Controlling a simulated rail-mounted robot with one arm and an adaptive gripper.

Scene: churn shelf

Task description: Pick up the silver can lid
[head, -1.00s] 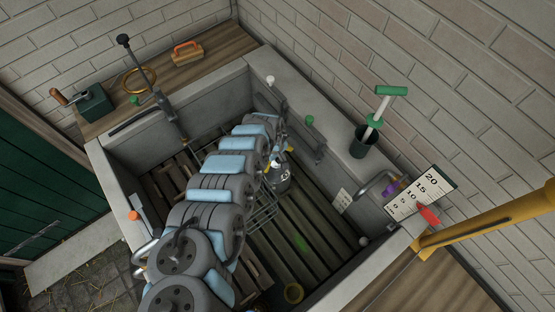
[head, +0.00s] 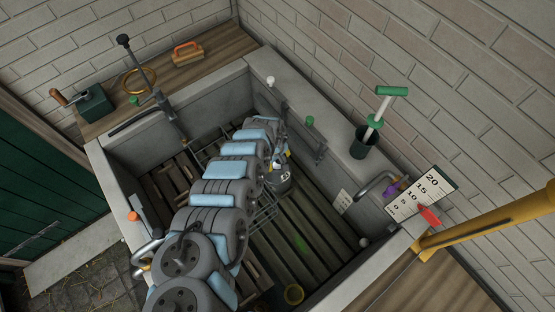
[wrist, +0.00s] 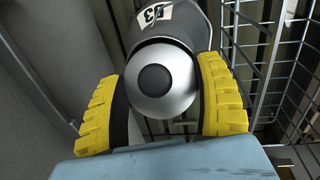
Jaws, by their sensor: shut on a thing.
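The silver can lid (wrist: 178,98), a shiny disc with a dark round knob (wrist: 153,80), sits between the two yellow pads of my gripper (wrist: 163,74) in the wrist view. The pads touch it on both sides, and the gripper is shut on it. The grey can (wrist: 205,22) with a white label shows right behind the lid. In the head view the can (head: 281,184) stands on the slatted floor of the trough, and my gripper (head: 279,158) is just above it, partly hidden by my arm. I cannot tell how far the lid is from the can's neck.
A wire rack (head: 262,214) stands beside the can, and its bars (wrist: 282,60) are close on the right in the wrist view. The stone trough's wall (head: 330,165) rises to the right. A dark pot with a green-handled tool (head: 363,142) stands on the ledge.

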